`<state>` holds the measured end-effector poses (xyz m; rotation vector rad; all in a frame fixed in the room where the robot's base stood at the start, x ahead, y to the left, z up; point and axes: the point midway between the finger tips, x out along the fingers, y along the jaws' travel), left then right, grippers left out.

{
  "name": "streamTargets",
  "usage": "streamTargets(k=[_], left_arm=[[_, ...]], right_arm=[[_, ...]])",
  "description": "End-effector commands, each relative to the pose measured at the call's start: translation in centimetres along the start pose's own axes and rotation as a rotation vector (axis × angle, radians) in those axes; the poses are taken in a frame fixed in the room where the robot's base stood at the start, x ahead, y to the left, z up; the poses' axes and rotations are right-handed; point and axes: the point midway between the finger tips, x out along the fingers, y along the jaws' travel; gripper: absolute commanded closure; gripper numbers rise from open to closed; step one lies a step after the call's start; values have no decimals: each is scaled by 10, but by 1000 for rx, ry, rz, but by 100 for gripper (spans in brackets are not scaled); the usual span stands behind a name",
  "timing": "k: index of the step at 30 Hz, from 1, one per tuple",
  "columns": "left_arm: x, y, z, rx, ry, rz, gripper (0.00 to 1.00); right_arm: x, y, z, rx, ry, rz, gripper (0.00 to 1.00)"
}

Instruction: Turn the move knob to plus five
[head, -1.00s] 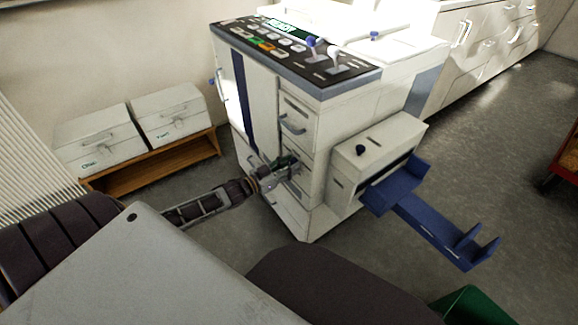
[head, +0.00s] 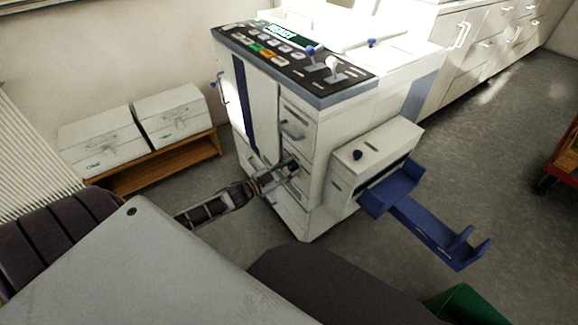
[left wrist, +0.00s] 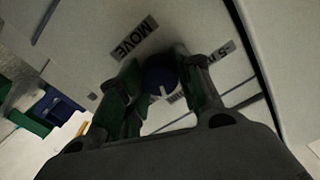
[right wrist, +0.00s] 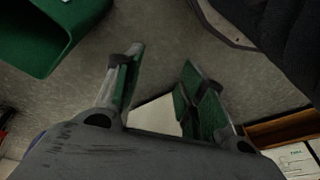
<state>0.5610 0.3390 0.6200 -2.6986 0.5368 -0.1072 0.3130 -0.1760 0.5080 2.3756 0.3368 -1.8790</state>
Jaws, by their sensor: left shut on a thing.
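The move knob (left wrist: 160,76) is a round dark blue knob with a white pointer line. It sits on a pale panel beside an upside-down MOVE label (left wrist: 133,38) in the left wrist view. The pointer line points toward the bottom of that picture. A second label (left wrist: 222,52), partly hidden by a finger, seems to show a 5. My left gripper (head: 288,168) is at the front of the white machine (head: 325,120), its green-padded fingers shut on both sides of the knob. My right gripper (right wrist: 160,65) is open and empty above the floor.
A side box with a blue tray (head: 432,232) juts from the machine's right side. A control panel with levers (head: 290,58) is on top. Two white boxes stand on a wooden bench (head: 165,165) at left. A green bin (right wrist: 40,35) is near my right gripper.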

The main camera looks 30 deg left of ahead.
Motion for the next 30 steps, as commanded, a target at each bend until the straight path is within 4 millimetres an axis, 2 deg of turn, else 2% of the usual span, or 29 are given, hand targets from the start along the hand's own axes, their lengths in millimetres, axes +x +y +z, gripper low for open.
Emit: streamTargets(k=[18, 30], left_arm=[[0, 1, -1, 517, 0, 0, 89], [0, 1, 0, 661, 1, 1, 89]], right_arm=[[34, 9, 22, 6, -84, 21, 60], [42, 11, 24, 6, -88, 25, 60]])
